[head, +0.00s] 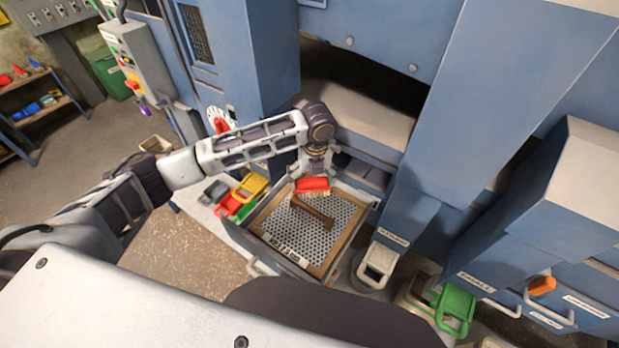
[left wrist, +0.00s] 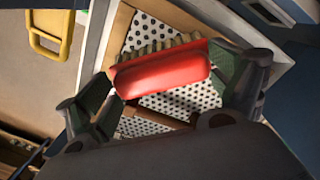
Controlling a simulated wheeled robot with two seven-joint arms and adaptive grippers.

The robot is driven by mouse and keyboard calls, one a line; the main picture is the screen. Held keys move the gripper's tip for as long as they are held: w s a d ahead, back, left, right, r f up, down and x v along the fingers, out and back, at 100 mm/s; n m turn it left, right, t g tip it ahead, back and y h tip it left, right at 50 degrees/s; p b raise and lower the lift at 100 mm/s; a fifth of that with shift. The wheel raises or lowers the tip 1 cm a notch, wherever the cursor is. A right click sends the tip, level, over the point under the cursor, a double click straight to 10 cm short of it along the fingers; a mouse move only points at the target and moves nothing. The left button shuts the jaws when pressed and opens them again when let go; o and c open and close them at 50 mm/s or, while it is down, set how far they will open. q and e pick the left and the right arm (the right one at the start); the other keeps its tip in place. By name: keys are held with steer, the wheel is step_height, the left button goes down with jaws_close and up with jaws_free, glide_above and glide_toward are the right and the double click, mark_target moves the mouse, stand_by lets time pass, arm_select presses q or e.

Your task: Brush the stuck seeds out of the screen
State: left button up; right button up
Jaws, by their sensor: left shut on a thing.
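The screen (head: 340,222) is a perforated metal sheet in a wooden frame, lying in a pulled-out drawer; it also fills the middle of the left wrist view (left wrist: 150,35). My left gripper (head: 314,182) is shut on a red-handled brush (left wrist: 163,72) with tan bristles. It holds the brush over the far part of the screen. I cannot tell whether the bristles touch the sheet. A brown bar (head: 312,211) lies across the screen near the brush. Stuck seeds are too small to make out. My right gripper does not show.
Yellow (head: 252,186), red and green handled pieces lie on the ledge left of the drawer. A white-handled container (head: 378,262) and a green one (head: 454,306) stand to the right. Blue machine walls close in behind and to the right. Open floor lies at left.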

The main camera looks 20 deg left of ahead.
arm_select(q)
steer(key=shift+s+d+f, duration=0.1)
steer(key=shift+s+d, duration=0.1)
steer(key=shift+d, duration=0.4)
steer(key=shift+s+d+f, duration=0.1)
steer(key=shift+s+d, duration=0.1)
steer(key=shift+d, duration=0.4)
steer(key=shift+s+d+f, duration=0.2)
steer(key=shift+s+d, duration=0.15)
steer(key=shift+d, duration=0.45)
steer(key=shift+s+d+f, duration=0.15)
steer(key=shift+s+d, duration=0.15)
steer(key=shift+d, duration=0.45)
steer(key=shift+o, duration=0.2)
steer(key=shift+s+d, duration=0.1)
steer(key=shift+d, duration=0.05)
steer(key=shift+c, duration=0.2)
steer(key=shift+s+d, duration=0.2)
steer(key=shift+d, duration=0.55)
steer(key=shift+s+d, duration=0.2)
steer(key=shift+d, duration=0.5)
steer(key=shift+d, duration=0.1)
steer(key=shift+o, duration=0.2)
steer(key=shift+s+d+f, duration=0.15)
steer(key=shift+s+d, duration=0.15)
steer(key=shift+d, duration=0.4)
steer(key=shift+s+d+f, duration=0.1)
steer(key=shift+s+d, duration=0.2)
steer(key=shift+d, duration=0.4)
